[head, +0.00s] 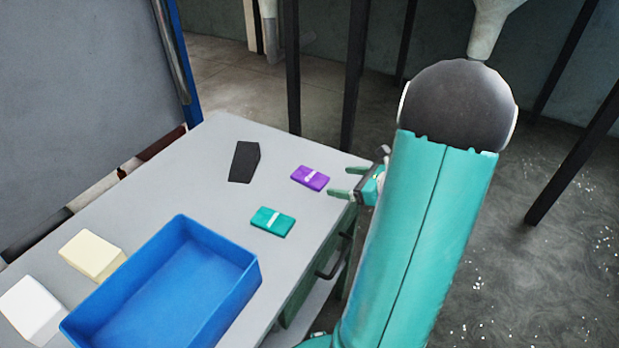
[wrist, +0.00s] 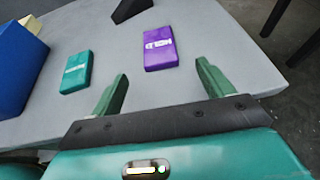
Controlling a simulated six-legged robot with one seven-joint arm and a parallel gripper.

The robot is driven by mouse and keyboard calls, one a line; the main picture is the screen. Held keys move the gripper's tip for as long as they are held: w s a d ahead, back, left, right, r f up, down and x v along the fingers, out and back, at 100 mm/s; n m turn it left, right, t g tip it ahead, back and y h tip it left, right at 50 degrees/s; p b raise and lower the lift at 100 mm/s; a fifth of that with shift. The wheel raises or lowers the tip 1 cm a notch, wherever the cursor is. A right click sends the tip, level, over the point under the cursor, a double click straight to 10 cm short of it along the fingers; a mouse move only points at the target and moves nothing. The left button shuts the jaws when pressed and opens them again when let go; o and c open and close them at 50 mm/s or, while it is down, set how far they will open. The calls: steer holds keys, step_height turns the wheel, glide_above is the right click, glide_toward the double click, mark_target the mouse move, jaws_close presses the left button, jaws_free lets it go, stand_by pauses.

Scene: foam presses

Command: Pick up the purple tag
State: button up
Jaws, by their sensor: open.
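The purple tag (head: 310,178) lies flat on the grey table near its right edge. It is a small purple block with a white mark. In the wrist view the purple tag (wrist: 160,48) lies ahead of the fingertips, roughly between their lines. My gripper (head: 342,181) is open and empty at the table's right edge, just right of the tag and not touching it. In the wrist view my gripper (wrist: 162,72) shows both green fingers spread apart.
A teal tag (head: 272,221) lies nearby on the table (head: 190,180). A black wedge-like block (head: 244,161) lies behind. A blue bin (head: 245,275), a cream block (head: 92,255) and a white block (head: 32,308) stand toward the front left. Dark posts (head: 292,70) rise beyond the table.

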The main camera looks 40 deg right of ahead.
mark_target(312, 177)
steer(key=x, duration=0.9)
steer(key=shift+w+a+r, duration=0.1)
steer(key=shift+w, duration=0.05)
steer(key=c, duration=1.1)
steer(key=shift+o, duration=0.2)
steer(key=shift+r, duration=0.1)
